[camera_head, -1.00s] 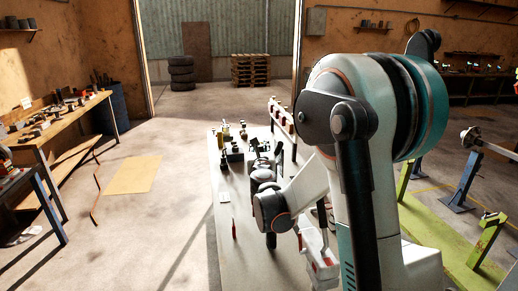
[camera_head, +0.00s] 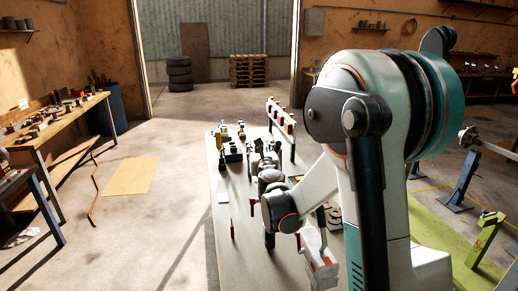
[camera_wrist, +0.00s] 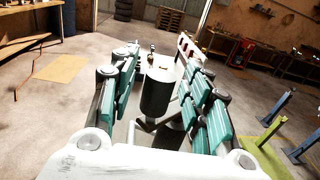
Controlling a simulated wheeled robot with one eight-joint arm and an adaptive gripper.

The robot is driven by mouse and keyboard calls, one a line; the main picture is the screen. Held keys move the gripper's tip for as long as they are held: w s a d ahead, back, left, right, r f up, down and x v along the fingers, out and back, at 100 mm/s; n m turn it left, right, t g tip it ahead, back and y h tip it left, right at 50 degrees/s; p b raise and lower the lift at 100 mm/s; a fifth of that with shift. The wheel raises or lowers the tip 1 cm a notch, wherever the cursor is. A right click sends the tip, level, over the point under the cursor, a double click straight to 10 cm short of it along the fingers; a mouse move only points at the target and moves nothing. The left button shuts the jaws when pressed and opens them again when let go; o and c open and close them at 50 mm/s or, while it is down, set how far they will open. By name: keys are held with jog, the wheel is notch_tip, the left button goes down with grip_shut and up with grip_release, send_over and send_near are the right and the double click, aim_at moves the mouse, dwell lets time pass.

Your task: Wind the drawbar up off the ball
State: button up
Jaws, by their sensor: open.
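My gripper (camera_wrist: 160,98) is open in the wrist view, with teal-padded fingers on the left and right. A dark upright cylinder with a pale top (camera_wrist: 155,92) shows in the gap between the fingers, and I cannot tell whether they touch it. Dark bar-like parts show low behind it. In the head view my wrist hangs over the long pale bench, and the fingers are small and mixed with dark parts there. I cannot make out the drawbar or the ball for certain in either view.
The pale bench top (camera_head: 228,262) carries several small dark parts at its far end and a thin red upright tool (camera_head: 232,229). A rack with red-brown pieces (camera_head: 281,118) stands along its right. A wooden workbench (camera_head: 62,128) is at left.

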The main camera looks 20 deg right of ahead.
jog(key=v, duration=1.2)
jog(key=s+a+f+n+g+y+b, duration=0.1)
jog(key=s+a+n+y+b, duration=0.3)
jog(key=a+n, duration=0.6)
jog(key=s+a+f+n+g+y+b, duration=0.15)
jog(key=s+a+n+y, duration=0.4)
jog(key=n, duration=0.75)
jog(key=s+d+f+n+g+h+b, duration=0.1)
jog(key=s+f+n+g+h+b, duration=0.1)
jog(key=s+f+n+g, duration=0.2)
jog(key=s+d+f+n+g+h+b, duration=0.1)
jog(key=s+f+n+g+h+b, duration=0.1)
jog(key=s+f+n, duration=0.6)
jog(key=s+n+g, duration=0.1)
jog(key=s+n, duration=0.3)
jog(key=s, duration=0.4)
jog(key=shift+d+f+g, duration=0.35)
jog(key=shift+d+f, duration=0.05)
